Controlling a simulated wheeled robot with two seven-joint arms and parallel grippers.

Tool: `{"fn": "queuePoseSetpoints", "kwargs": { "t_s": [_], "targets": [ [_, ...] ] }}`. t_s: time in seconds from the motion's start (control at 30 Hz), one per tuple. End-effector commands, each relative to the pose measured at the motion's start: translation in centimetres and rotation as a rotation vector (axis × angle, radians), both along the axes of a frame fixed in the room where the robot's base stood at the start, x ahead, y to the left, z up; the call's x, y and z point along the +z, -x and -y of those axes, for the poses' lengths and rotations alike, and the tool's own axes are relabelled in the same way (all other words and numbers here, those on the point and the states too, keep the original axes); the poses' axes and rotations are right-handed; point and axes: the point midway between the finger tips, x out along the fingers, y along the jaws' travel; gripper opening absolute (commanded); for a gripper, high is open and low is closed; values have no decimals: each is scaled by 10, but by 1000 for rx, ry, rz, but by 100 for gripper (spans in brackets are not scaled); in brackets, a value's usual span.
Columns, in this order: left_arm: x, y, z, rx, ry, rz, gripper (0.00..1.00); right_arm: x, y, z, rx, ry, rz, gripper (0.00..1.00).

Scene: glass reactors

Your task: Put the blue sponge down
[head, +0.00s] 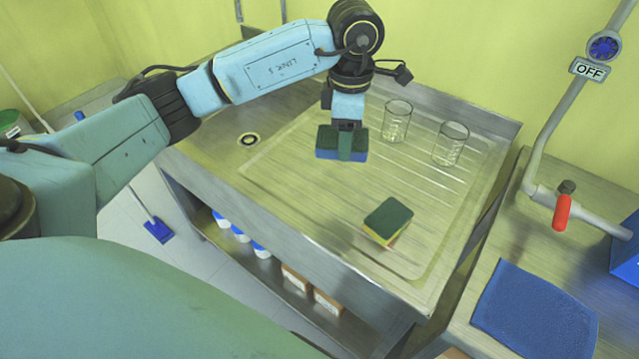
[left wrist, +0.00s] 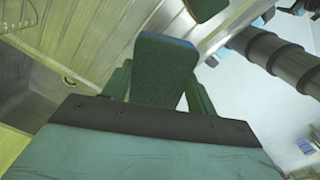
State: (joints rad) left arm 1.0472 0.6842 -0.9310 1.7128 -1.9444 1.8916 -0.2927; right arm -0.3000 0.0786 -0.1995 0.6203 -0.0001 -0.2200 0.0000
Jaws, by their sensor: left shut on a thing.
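The blue sponge (head: 328,152), blue below with a dark green top, is held over the ribbed drainboard of the metal sink table (head: 290,185). My left gripper (head: 351,150) comes down on it from above and is shut on it. In the left wrist view the sponge's green face (left wrist: 163,72) shows between the two fingers of the gripper (left wrist: 160,85). Whether the sponge's underside touches the drainboard cannot be told. My right gripper is not in view.
A yellow sponge with a green top (head: 388,222) lies on the drainboard nearer me. Two glass beakers (head: 397,122) (head: 450,145) stand at the back right. A drain hole (head: 248,140) is at the left. A blue mat (head: 535,312) lies on the right bench. Drainboard between them is clear.

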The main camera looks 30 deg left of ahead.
Motion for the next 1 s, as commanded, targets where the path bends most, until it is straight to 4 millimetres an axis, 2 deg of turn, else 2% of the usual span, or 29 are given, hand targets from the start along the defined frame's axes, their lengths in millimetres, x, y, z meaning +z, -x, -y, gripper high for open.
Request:
{"fn": "queuePoseSetpoints", "kwargs": {
  "t_s": [0.1, 0.6, 0.8, 1.0],
  "targets": [
    [-5, -4, -7, 322, 1, -3, 39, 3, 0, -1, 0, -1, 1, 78],
    [-35, -11, -47, 1678, -2, -3, 39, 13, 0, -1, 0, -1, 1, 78],
    [-45, -9, -61, 2063, -2, -2, 39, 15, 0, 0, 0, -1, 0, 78],
    [-55, -8, -66, 2221, -2, -2, 39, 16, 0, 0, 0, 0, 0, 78]
  ]
}}
